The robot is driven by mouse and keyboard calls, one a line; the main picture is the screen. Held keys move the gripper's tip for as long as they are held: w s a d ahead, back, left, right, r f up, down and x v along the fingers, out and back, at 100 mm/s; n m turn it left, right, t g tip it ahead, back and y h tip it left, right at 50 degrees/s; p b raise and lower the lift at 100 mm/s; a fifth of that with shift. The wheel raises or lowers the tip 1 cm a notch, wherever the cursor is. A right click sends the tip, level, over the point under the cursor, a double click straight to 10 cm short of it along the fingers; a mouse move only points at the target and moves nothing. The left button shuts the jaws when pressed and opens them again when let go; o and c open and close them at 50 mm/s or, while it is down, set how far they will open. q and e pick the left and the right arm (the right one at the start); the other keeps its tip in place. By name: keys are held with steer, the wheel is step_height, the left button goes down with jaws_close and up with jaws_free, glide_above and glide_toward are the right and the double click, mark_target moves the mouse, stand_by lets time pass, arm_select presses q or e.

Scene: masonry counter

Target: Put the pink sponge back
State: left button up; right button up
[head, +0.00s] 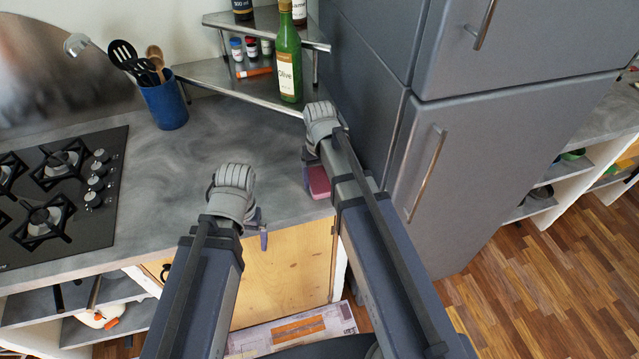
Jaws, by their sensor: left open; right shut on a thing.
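The pink sponge (319,182) shows at the counter's right end, close to the fridge, partly hidden by my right arm. My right gripper (308,174) is shut on it; the fingers are mostly hidden behind the wrist. I cannot tell whether the sponge touches the counter. My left gripper (260,228) is open and empty by the counter's front edge, to the left of the sponge. Its fingers are largely hidden by its wrist.
A green olive oil bottle (288,60) and small jars stand on the metal corner shelf (210,78). A blue utensil pot (165,106) and the gas hob (60,190) are at left. The grey fridge (480,160) bounds the right. The middle counter (240,140) is clear.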

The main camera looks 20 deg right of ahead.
mark_target(320, 178)
steer(key=shift+f, duration=0.2)
steer(key=o, duration=1.2)
steer(key=shift+c, duration=0.2)
steer(key=shift+r, duration=0.1)
step_height(320, 178, up, 12)
steer(key=p, duration=1.2)
